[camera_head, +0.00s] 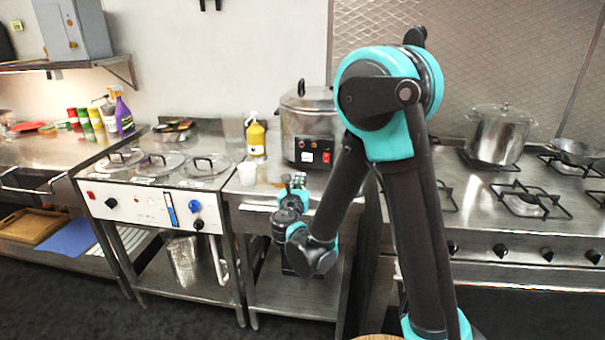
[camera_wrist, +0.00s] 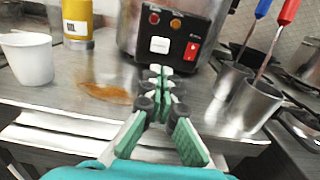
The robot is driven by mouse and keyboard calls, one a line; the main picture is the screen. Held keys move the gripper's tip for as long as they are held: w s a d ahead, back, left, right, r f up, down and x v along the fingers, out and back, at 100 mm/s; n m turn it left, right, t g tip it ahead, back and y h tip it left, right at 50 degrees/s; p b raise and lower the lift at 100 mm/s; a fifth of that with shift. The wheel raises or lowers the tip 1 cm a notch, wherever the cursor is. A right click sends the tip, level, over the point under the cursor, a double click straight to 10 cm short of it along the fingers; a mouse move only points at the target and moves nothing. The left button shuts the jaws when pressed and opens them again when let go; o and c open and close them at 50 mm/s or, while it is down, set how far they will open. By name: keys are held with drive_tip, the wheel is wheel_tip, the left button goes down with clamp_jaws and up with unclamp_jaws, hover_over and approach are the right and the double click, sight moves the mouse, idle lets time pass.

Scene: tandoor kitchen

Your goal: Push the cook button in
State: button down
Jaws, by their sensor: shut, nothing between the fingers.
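The large steel cooker (camera_head: 308,112) stands at the back of the middle steel counter. Its black control panel (camera_wrist: 182,27) shows in the wrist view with two small round lamps, a white square button (camera_wrist: 159,45) and a red switch (camera_wrist: 192,52). Which one is the cook button is not labelled legibly. My gripper (camera_wrist: 160,72) is shut and empty, its fingertips just below the white button in the picture; I cannot tell whether they touch the panel. In the head view my gripper (camera_head: 296,181) is in front of the cooker, low over the counter's front part.
A yellow bottle (camera_head: 255,137) and a white cup (camera_wrist: 28,58) stand left of the cooker. A brown spill (camera_wrist: 106,92) lies on the counter. Steel cups (camera_wrist: 253,105) with red- and blue-handled utensils stand on the right. A gas stove (camera_head: 525,200) is farther right.

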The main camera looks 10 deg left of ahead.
sight(307, 158)
drive_tip(key=w, duration=1.2)
drive_tip(key=shift+w+d, duration=0.25)
drive_tip(key=shift+w, duration=0.15)
